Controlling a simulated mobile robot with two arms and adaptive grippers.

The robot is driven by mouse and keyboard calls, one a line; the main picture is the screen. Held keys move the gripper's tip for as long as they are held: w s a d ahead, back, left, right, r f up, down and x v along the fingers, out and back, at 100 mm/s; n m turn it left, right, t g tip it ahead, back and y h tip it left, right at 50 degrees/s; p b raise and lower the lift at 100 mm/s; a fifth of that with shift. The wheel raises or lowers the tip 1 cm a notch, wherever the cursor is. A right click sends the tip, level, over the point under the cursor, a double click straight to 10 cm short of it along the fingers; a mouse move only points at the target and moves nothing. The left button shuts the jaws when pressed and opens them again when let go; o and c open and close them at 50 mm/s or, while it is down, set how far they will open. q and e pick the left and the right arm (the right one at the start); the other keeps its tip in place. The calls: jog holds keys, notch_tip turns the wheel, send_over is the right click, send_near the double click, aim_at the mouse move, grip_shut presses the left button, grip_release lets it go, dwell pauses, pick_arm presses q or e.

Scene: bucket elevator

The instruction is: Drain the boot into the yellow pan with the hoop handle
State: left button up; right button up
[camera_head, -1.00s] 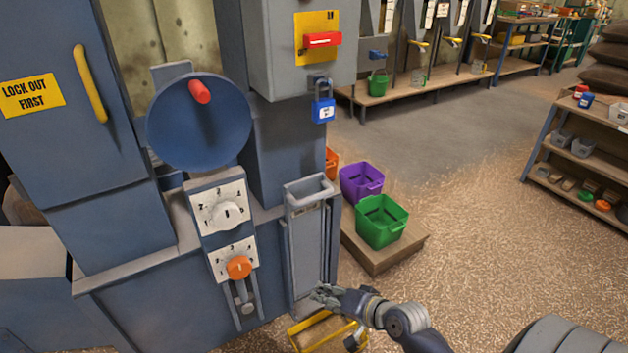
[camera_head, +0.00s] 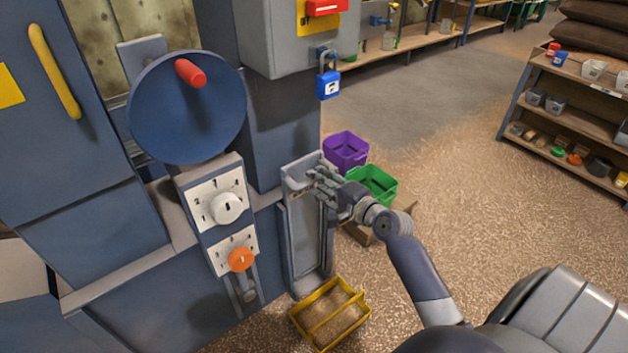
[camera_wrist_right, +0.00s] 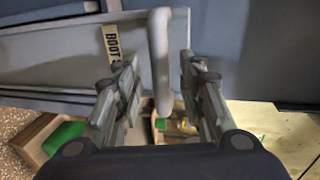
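The yellow pan (camera_head: 334,314) sits on the floor below the boot. Its yellow bar runs across the top, and its inside looks brown and grainy; I cannot tell how much it holds. The boot's grey slide panel (camera_head: 306,240) stands upright above the pan, with a grey handle (camera_head: 297,184) at its top. In the right wrist view a BOOT label (camera_wrist_right: 112,43) sits beside the grey handle bar (camera_wrist_right: 159,62). My right gripper (camera_head: 318,184) is open, its fingers on both sides of that bar with gaps showing. My left gripper is out of view.
A blue wheel with a red knob (camera_head: 188,108), a white dial (camera_head: 228,207) and an orange dial (camera_head: 240,259) are left of the panel. Purple (camera_head: 346,151) and green (camera_head: 372,184) bins stand behind my right arm. A blue padlock (camera_head: 328,84) hangs above.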

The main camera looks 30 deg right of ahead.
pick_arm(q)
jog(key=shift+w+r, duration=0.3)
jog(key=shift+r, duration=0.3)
pick_arm(e)
jog(key=shift+x, duration=1.45)
grip_shut()
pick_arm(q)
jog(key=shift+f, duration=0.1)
pick_arm(e)
jog(key=shift+f, duration=0.1)
